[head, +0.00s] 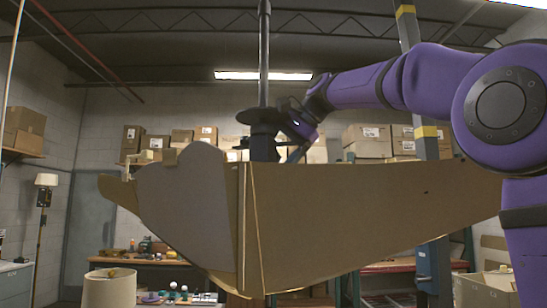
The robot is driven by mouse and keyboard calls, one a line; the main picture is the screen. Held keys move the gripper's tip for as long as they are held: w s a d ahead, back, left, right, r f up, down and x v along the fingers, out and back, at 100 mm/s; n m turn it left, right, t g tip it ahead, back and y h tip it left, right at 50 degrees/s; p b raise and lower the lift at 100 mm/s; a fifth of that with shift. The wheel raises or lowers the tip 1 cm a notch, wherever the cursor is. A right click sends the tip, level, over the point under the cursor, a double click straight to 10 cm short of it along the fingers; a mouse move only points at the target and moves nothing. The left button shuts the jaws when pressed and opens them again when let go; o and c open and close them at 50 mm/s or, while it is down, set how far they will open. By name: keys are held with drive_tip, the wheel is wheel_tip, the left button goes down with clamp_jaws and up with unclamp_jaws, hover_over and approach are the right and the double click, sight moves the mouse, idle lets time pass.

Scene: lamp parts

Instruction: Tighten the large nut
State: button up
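A dark upright lamp pole (263,55) rises behind a large cardboard piece and runs up out of the frame. A wide black disc (250,116) sits around it, with a thicker dark section (263,143) just below. I cannot tell for sure which of these dark parts is the large nut. My gripper (287,128), at the end of my purple arm, is at the right side of the pole, at about the height of the disc. Its fingers are dark against the dark parts, so I cannot tell whether they are open, shut or touching. The cardboard hides the lower pole.
The big cardboard piece (330,220) fills the middle, in front of the pole. A pale lampshade (109,288) stands at the lower left. Behind are a workbench (165,262) with small items, shelved boxes (370,140) and a grey post (411,30).

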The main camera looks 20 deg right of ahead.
drive_tip(key=shift+x, duration=0.85)
drive_tip(key=c, duration=0.9)
drive_tip(key=shift+f+t+y, duration=0.15)
drive_tip(key=shift+t+y, duration=1.25)
drive_tip(key=shift+y, duration=0.3)
drive_tip(key=o, duration=0.9)
drive_tip(key=shift+s+d, duration=0.1)
drive_tip(key=shift+d, duration=0.05)
